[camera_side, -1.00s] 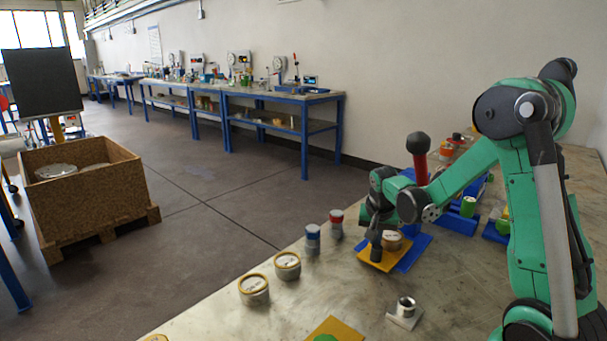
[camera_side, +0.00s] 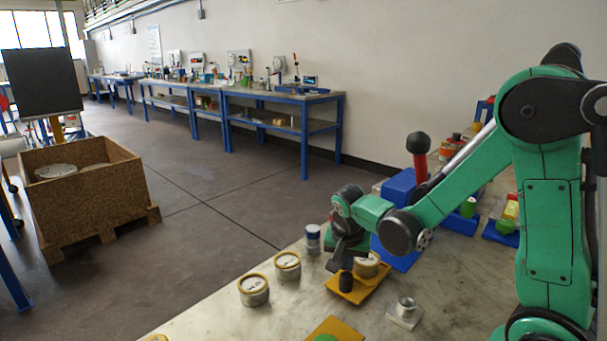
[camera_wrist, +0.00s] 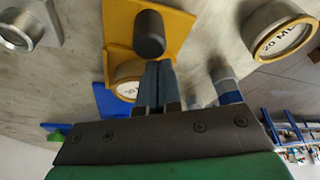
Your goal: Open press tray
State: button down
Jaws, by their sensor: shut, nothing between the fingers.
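The yellow press tray (camera_side: 360,289) lies out in front of the blue press base (camera_side: 402,258), with a round flanged vessel (camera_side: 368,264) on it. A dark knob (camera_side: 346,282) stands at the tray's near end. My gripper (camera_side: 347,264) is low behind the knob, on its press side. In the wrist view, my shut, empty fingers (camera_wrist: 158,84) end right beside the knob (camera_wrist: 149,34), between it and the vessel (camera_wrist: 128,80); I cannot tell if they touch it. The tray (camera_wrist: 120,25) and part of the blue base (camera_wrist: 108,102) also show there.
Two yellow-rimmed vessels (camera_side: 254,290) (camera_side: 287,266) and a blue-banded one (camera_side: 313,239) stand left of the tray. A metal fitting (camera_side: 405,312) sits to its right, and a yellow plate (camera_side: 333,331) in front. The press lever (camera_side: 419,160) rises behind. Bare tabletop lies between these.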

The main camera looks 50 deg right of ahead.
jog(key=v, duration=1)
jog(key=s+a+n+t+y, duration=0.2)
jog(key=a+n+t, duration=0.3)
jog(key=n, duration=0.7)
jog(key=shift+a+n+y, duration=0.3)
jog(key=shift+a+y, duration=0.4)
jog(key=shift+a, duration=0.45)
